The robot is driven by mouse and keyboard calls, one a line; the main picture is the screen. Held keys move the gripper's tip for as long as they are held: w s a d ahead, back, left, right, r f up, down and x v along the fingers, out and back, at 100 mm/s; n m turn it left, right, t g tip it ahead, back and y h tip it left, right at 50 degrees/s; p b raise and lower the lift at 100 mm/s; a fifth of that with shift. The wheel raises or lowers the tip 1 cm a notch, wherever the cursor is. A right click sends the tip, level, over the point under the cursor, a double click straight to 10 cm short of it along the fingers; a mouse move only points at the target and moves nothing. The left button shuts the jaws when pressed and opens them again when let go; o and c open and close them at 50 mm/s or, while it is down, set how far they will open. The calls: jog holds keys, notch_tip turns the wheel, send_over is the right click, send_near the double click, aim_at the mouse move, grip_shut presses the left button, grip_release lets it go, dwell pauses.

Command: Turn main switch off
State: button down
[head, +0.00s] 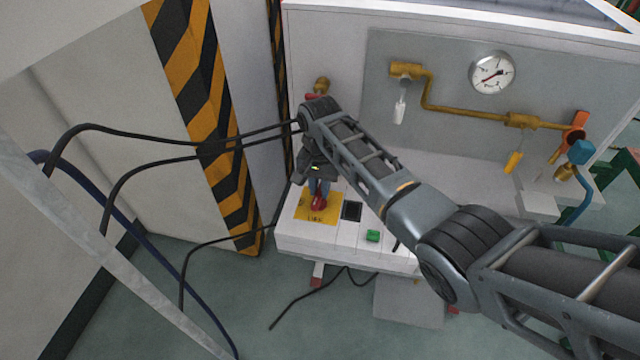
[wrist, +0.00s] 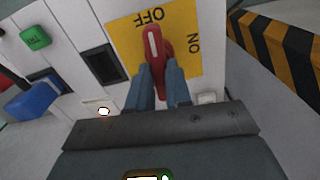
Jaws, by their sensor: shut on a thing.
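The main switch is a red handle (wrist: 152,42) with a white stripe, on a yellow plate (wrist: 120,28) marked OFF and ON. In the wrist view the stripe points up toward the OFF label; the ON label is to the right. My gripper (wrist: 161,78) is shut on the red handle, with one blue-grey finger on each side. In the head view the red handle (head: 319,203) shows below my gripper (head: 320,187), over the yellow plate (head: 302,210). The lower part of the handle is partly hidden by the fingers in the wrist view.
A black panel insert (wrist: 101,63) and a green button (wrist: 35,37) sit beside the plate. A striped yellow-black post (head: 205,90) stands left of the white panel (head: 290,240). A gauge (head: 492,73) and yellow pipes (head: 435,105) are behind my arm. Black cables hang at left.

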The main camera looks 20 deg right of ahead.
jog(key=shift+n, duration=0.6)
jog(key=c, duration=1)
grip_release()
jog(key=shift+c, duration=0.2)
jog(key=shift+r, duration=0.1)
notch_tip(320, 180, up, 8)
jog(key=shift+f, duration=0.2)
